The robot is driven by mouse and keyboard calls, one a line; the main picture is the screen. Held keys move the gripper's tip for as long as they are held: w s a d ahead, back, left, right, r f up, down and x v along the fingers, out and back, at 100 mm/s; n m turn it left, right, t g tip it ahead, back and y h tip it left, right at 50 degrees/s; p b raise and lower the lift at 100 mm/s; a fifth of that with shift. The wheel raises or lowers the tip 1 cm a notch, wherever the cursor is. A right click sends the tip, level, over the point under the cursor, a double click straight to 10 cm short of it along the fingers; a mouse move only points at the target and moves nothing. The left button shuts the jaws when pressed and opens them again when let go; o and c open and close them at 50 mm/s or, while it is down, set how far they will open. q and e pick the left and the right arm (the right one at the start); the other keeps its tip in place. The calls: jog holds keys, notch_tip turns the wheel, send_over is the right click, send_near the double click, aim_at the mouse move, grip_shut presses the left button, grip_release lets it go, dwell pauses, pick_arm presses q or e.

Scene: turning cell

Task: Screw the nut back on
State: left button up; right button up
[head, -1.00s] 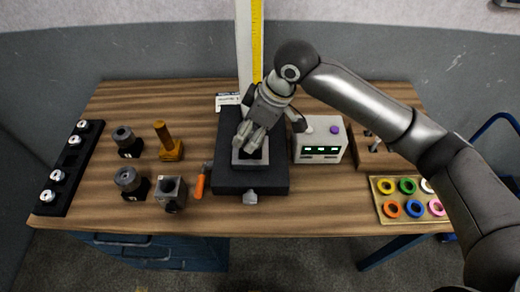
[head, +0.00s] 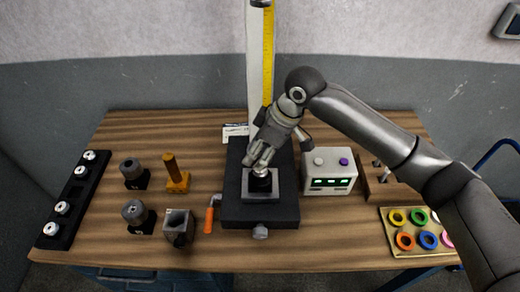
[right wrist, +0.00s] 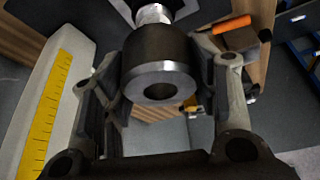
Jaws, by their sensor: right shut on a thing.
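My right gripper (head: 260,158) is over the grey square seat of the black fixture (head: 232,208) at the middle of the table. In the right wrist view its fingers (right wrist: 160,100) are shut on a dark round piece with a bright steel end face and a centre hole, seemingly the nut (right wrist: 160,80). A silver round part (right wrist: 153,13) shows just beyond the nut; it also shows below the fingertips in the head view (head: 260,169). I cannot tell whether nut and silver part are threaded together. My left gripper is not in view.
Dark round parts on stands, an amber post (head: 173,174) and a black rack (head: 66,205) stand further left. A white control box (head: 329,175) and a tray of coloured rings (head: 412,247) are right.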

jog(key=shift+d+f+b, duration=0.1)
jog(key=shift+f+b, duration=0.3)
jog(key=shift+f, duration=0.1)
jog(key=shift+f+b, duration=0.9)
jog(key=shift+b, duration=0.15)
jog(key=shift+f, duration=1.45)
jog(key=shift+p, duration=0.7)
jog(key=shift+f, duration=0.55)
jog(key=o, duration=1.2)
